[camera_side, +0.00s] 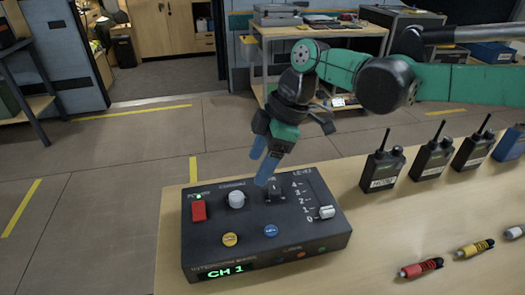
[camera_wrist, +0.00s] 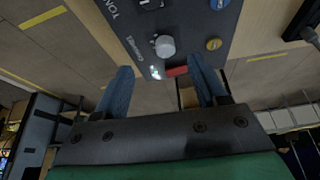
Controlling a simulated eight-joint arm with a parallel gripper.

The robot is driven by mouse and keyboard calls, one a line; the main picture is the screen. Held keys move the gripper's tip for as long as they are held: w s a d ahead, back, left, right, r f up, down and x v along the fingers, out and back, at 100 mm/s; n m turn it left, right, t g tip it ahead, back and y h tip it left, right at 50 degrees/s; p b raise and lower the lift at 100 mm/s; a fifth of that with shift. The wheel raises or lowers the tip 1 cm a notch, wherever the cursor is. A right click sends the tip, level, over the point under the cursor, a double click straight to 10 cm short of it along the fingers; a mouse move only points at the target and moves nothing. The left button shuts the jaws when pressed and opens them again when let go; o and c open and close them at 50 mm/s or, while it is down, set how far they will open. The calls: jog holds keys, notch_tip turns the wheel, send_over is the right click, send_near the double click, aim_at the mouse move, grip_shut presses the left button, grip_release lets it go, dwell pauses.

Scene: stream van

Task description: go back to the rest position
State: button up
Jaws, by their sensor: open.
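My gripper (camera_side: 262,166) has blue fingers and hangs above the back edge of the dark intercom box (camera_side: 262,258), apart from it as far as I can tell. In the wrist view the fingers of my gripper (camera_wrist: 160,66) are spread with nothing held between them. The box has a red power switch (camera_side: 199,211) with a lit green lamp, a light grey knob (camera_side: 236,199) and a black knob (camera_side: 274,190) partly behind the gripper. A white slider handle (camera_side: 326,212) is near the 0 end of its scale. The green display (camera_side: 226,272) reads CH 1.
The box stands on a wooden table (camera_side: 380,235). Several radios with antennas, such as one black radio (camera_side: 382,171), stand in a row at the right. Red (camera_side: 421,268) and yellow (camera_side: 474,248) connectors lie in front of them. A workbench (camera_side: 305,32) stands behind my arm. Floor at the left is clear.

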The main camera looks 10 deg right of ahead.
jog(key=s+d+r+m+t, duration=0.1)
jog(key=d+r+m, duration=0.1)
jog(key=d+m, duration=0.15)
jog(key=s+d+r+m+t+h, duration=0.1)
jog(key=d+m, duration=0.1)
jog(key=d, duration=0.3)
jog(key=s+d+r+m+t, duration=0.1)
jog(key=d+r+m, duration=0.1)
jog(key=d, duration=0.2)
jog(key=s+d+f+m+t+h, duration=0.3)
jog(key=s+d+m, duration=0.5)
jog(key=d, duration=0.5)
jog(key=shift+s+f+m+t, duration=0.3)
jog(key=shift+m+t, duration=0.1)
jog(key=shift+m, duration=0.45)
